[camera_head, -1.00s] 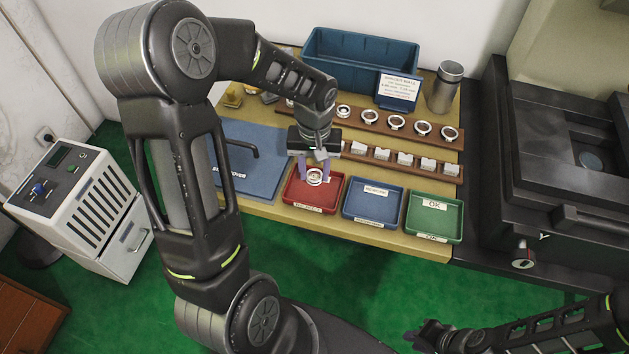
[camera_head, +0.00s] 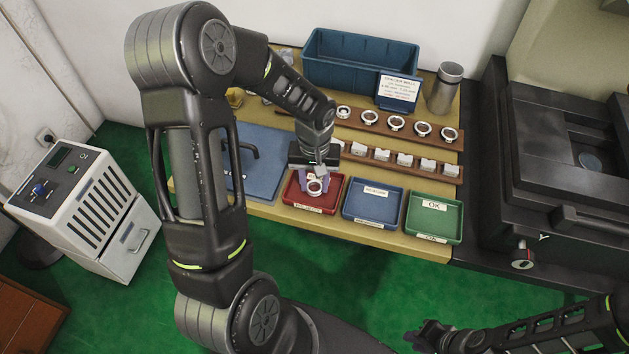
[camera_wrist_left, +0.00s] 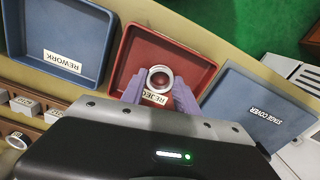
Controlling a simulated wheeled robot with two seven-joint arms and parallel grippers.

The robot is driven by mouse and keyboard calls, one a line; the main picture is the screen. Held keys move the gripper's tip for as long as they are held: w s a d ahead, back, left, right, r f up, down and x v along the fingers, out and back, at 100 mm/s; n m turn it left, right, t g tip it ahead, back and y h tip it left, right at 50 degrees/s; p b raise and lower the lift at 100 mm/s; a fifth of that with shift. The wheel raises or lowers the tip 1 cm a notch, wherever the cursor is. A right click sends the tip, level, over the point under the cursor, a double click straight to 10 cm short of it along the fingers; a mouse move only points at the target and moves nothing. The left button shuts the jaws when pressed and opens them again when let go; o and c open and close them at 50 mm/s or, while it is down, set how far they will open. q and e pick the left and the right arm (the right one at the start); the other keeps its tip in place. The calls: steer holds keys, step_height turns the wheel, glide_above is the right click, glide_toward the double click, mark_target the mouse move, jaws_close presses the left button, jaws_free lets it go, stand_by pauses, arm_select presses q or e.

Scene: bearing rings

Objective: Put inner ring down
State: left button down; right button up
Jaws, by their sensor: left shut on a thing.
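The inner ring (camera_head: 315,187), a small silvery ring, is between the purple fingertips of my left gripper (camera_head: 315,182). The gripper is shut on it over the red REJECT tray (camera_head: 327,207). In the left wrist view the ring (camera_wrist_left: 160,79) shows its round opening, with the purple fingers (camera_wrist_left: 160,95) on either side and the red tray (camera_wrist_left: 130,52) below. I cannot tell whether the ring touches the tray floor. My right gripper (camera_head: 423,337) is at the bottom right, away from the table, small and dark; its jaws are unclear.
The blue REWORK tray (camera_head: 372,215) and green OK tray (camera_head: 434,232) stand to the right. The blue stage cover (camera_head: 262,184) lies left. Behind are wooden racks with rings and pale blocks (camera_head: 405,160), a large blue bin (camera_head: 345,62) and a metal cylinder (camera_head: 444,88).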

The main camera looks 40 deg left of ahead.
arm_select(q)
steer(key=shift+f, duration=0.25)
steer(key=c, duration=0.9)
jaws_free()
steer(key=shift+r, duration=0.1)
steer(key=shift+r, duration=0.1)
step_height(320, 180, up, 12)
steer(key=shift+r, duration=0.1)
steer(key=shift+s, duration=0.1)
